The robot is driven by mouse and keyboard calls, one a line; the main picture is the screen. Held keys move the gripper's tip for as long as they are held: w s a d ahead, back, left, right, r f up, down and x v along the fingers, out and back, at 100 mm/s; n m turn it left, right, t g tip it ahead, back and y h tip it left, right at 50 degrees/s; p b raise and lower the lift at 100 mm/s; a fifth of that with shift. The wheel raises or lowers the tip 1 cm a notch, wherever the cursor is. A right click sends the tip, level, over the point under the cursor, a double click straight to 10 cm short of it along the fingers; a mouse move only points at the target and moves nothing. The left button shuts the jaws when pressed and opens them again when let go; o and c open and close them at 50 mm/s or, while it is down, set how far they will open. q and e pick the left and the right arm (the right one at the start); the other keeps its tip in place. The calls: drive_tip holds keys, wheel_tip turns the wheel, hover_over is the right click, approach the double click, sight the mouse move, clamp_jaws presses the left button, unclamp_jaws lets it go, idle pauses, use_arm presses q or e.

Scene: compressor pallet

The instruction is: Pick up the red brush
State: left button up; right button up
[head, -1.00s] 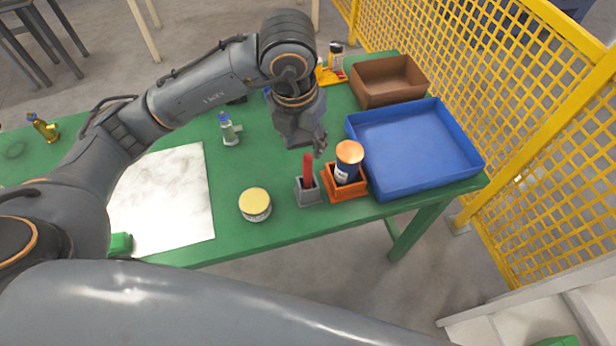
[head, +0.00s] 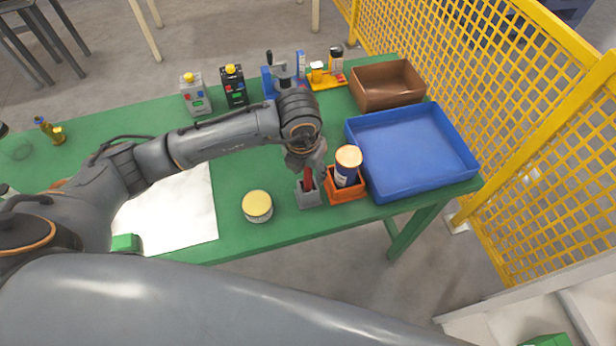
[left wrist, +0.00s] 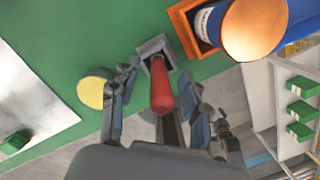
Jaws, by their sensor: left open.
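The red brush (head: 308,178) stands upright in a small grey holder (head: 308,197) near the front edge of the green table. In the left wrist view its red handle (left wrist: 160,88) points toward the camera, between my two fingers. My left gripper (head: 308,165) is open above the brush, with its fingers on either side of the handle. In the left wrist view the open left gripper (left wrist: 163,105) shows a gap beside the handle on both sides. The lower part of the brush is hidden inside the holder (left wrist: 155,46). My right gripper is not seen.
An orange holder with a blue can (head: 346,172) stands close right of the grey holder. A blue tray (head: 465,165) lies further right and a brown box (head: 390,100) behind it. A yellow-lidded tin (head: 257,205) stands to the left. A yellow mesh fence (head: 470,80) borders the table.

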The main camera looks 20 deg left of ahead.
use_arm(q)
clamp_jaws()
drive_tip(key=shift+r, duration=0.1)
